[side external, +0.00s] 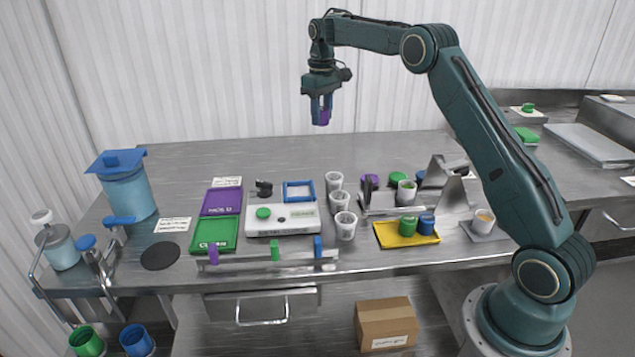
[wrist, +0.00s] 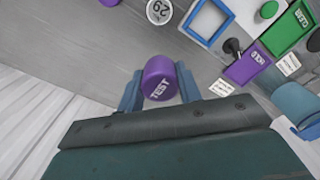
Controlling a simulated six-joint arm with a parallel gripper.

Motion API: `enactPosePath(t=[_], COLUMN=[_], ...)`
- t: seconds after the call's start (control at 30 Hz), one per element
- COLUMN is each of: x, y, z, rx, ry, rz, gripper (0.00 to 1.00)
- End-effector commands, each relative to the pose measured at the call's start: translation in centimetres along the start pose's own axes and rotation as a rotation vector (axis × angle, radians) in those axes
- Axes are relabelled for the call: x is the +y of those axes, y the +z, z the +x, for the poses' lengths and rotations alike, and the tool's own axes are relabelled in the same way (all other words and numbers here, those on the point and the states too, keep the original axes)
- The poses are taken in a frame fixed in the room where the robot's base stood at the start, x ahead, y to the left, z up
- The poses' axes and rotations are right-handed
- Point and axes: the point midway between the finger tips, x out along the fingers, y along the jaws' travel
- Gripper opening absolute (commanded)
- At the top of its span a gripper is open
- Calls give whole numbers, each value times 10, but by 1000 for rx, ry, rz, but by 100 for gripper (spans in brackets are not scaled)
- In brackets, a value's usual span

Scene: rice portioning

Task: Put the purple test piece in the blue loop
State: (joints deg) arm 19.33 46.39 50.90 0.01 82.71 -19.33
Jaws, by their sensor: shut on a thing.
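The purple test piece (wrist: 158,78) is a short cylinder with "TEST" on its end face. My gripper (side external: 321,112) is shut on it, high above the back of the table, and its two blue fingers sit on either side of the piece. The purple piece also shows between the fingers in the side view (side external: 324,117). The gripper is above and away from the loop.
The white scale (side external: 262,229) carries a green round piece (side external: 263,213). Purple (side external: 221,212) and green (side external: 214,247) trays lie left of it. Several white cups (side external: 345,234) stand to its right. A yellow tray (side external: 390,242) holds green and blue cylinders. The table's back strip is clear.

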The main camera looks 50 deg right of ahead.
Motion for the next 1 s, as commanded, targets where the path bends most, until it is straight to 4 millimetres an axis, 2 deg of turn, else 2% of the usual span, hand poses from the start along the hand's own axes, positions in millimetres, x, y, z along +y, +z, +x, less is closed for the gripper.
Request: enactPosePath(t=[0.23,0.8,1.0], x=[0,-1,-17], y=[0,0,0], z=[-13,-13,-18], rx=[1,0,1], ry=[0,0,0], rz=[0,0,-3], gripper=[8,8,8])
